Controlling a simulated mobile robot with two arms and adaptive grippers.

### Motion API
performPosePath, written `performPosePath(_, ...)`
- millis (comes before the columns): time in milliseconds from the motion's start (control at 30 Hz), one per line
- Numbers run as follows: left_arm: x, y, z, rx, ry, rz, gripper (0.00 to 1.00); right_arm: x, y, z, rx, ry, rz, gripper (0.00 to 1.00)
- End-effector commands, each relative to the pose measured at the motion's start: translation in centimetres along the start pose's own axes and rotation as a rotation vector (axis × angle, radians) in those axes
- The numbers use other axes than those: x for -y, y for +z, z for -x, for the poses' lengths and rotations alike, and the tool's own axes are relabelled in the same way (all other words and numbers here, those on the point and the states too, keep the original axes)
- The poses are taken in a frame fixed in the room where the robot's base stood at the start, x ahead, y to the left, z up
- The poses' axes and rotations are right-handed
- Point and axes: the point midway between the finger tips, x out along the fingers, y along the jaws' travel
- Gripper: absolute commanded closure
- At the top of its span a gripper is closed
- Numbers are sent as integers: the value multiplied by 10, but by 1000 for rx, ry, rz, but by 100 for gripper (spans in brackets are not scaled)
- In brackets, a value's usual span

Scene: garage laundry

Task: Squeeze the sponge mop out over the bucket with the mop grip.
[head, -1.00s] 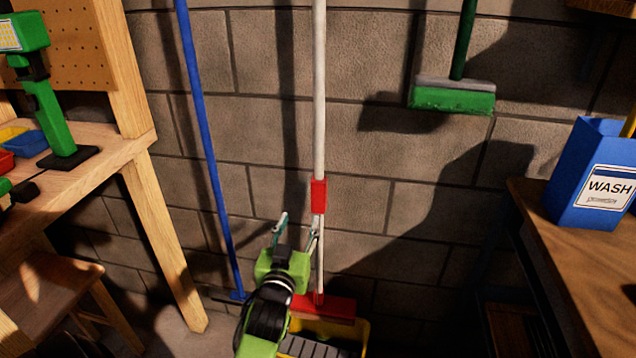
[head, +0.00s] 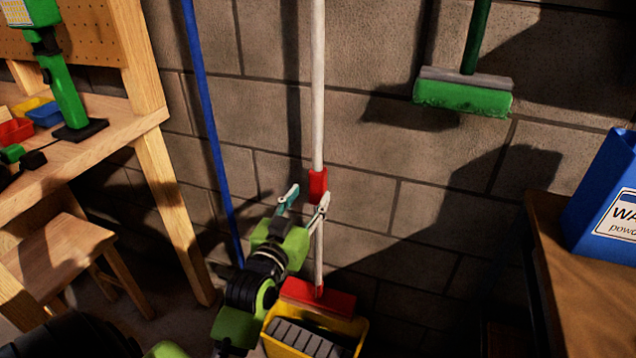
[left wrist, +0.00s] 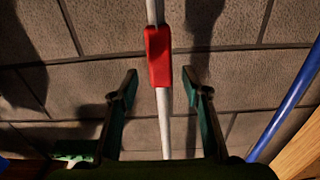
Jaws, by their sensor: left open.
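The sponge mop has a white pole (head: 318,90), a red grip (head: 318,186) on the pole and a red head (head: 318,297) at the bottom. The head is over the yellow bucket (head: 363,333), whose inside shows a grey ribbed part. My left gripper (head: 305,199) is open, just below and left of the red grip in the head view. In the left wrist view the red grip (left wrist: 159,56) lies ahead, centred beyond the two spread fingertips (left wrist: 161,84), and nothing is between them. My right gripper is not in view.
A blue pole (head: 208,120) leans on the block wall left of the mop. A green brush (head: 463,95) hangs at upper right. A wooden workbench (head: 100,145) and stool (head: 60,250) stand left. A blue wash box (head: 605,190) sits on the right table (head: 585,285).

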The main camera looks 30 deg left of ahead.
Motion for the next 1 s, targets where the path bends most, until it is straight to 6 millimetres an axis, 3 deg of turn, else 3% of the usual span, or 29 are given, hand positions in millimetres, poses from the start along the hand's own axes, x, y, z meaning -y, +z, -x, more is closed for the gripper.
performPosePath(200,0,-1,-38,-2,-1,1,57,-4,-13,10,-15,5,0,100)
performPosePath(400,1,0,-60,-1,-1,1,57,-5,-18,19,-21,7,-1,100)
performPosePath(800,1,0,-67,0,-1,0,57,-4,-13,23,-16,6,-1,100)
performPosePath(967,0,0,-67,0,-1,0,96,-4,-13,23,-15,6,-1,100)
performPosePath(1000,0,0,-66,0,-1,0,100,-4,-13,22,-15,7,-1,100)
